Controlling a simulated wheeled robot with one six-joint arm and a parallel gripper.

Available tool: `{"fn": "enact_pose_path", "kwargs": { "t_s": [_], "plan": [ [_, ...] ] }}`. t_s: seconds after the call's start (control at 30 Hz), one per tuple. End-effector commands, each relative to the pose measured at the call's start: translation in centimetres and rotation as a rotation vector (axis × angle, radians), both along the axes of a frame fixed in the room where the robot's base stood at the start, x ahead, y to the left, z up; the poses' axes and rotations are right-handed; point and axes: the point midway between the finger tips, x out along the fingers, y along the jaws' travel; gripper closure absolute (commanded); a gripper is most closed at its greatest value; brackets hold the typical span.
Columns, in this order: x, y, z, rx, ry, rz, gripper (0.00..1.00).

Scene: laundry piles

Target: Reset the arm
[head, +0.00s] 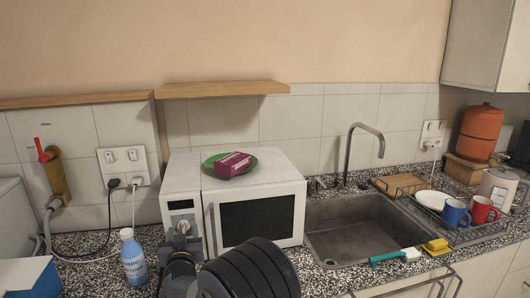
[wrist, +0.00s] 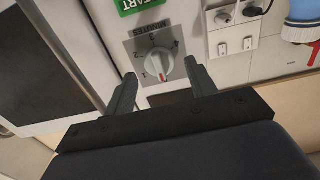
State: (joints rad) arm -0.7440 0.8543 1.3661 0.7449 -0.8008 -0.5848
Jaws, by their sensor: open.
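My gripper (wrist: 160,72) is open and empty in the wrist view, its two fingers apart. The white round dial (wrist: 159,64) of the microwave lies just beyond and between the fingertips; I cannot tell whether they touch it. A green START button (wrist: 140,5) is at the top edge of that view. In the head view my gripper (head: 182,240) is in front of the control panel of the white microwave (head: 285,172), at its lower left. My dark arm comes up from the bottom and hides part of the counter and the microwave's lower front.
A blue-and-white bottle (head: 133,258) stands close left of my gripper. A wooden shelf (head: 222,89) is above. The sink (head: 355,232), tap and dish rack are to the right.

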Motion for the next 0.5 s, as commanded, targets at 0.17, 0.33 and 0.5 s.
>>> {"fn": "enact_pose_path", "kwargs": {
  "t_s": [0.17,0.33,0.5],
  "plan": [
    [1.10,0.26,0.03,0.000,-0.001,0.000,0.47],
    [1.23,0.31,-0.01,0.004,0.000,0.000,0.47],
    [1.21,0.30,0.01,0.004,0.000,0.000,0.47]
  ]
}}
